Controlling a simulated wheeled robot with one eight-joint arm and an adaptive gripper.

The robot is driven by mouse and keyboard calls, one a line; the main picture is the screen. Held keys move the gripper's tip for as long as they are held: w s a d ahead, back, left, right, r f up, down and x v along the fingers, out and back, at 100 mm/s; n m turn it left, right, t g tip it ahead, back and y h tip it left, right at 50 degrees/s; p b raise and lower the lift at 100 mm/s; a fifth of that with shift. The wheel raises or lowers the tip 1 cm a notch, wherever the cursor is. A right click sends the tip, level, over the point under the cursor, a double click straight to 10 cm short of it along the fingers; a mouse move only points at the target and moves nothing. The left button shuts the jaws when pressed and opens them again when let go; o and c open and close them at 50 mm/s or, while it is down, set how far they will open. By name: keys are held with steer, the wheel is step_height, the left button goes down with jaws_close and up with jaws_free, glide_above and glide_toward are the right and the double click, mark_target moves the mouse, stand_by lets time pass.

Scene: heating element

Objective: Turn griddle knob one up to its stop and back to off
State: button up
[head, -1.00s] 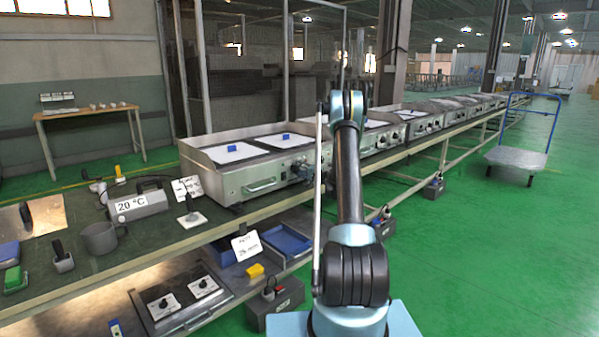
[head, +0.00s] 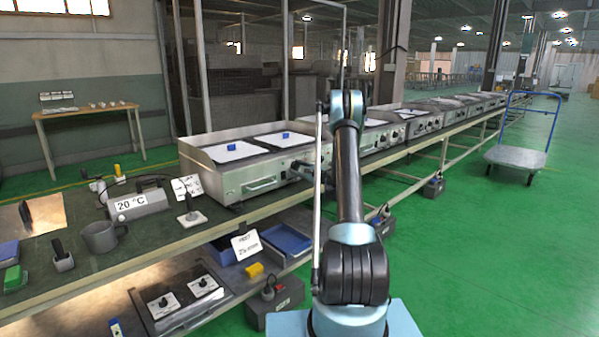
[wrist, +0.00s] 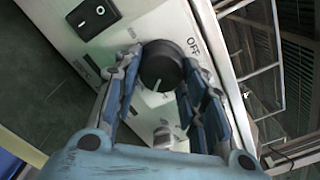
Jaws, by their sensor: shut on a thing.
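The griddle (head: 262,165) stands on the green bench in the head view, with its front panel facing my arm. In the wrist view a black round knob (wrist: 160,66) with a pale pointer line sits on the steel panel (wrist: 150,22). My gripper (wrist: 163,72) is shut on this knob, with one finger on each side. The printed OFF mark (wrist: 194,48) is to the upper right of the knob. The pointer line aims toward the bottom of the picture, away from OFF. In the head view my arm hides most of the gripper and knob.
A black rocker switch (wrist: 93,17) sits left of the knob in the wrist view. A blue trolley (head: 517,157) stands on the open green floor at right.

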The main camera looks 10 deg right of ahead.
steer(key=m, duration=0.4)
steer(key=shift+m, duration=0.3)
steer(key=m, duration=0.3)
steer(key=shift+s+a+m, duration=0.1)
steer(key=shift+m, duration=0.2)
steer(key=m, duration=0.4)
steer(key=shift+m, duration=1.7)
steer(key=o, duration=1)
steer(key=shift+o, duration=0.2)
steer(key=shift+s, duration=0.1)
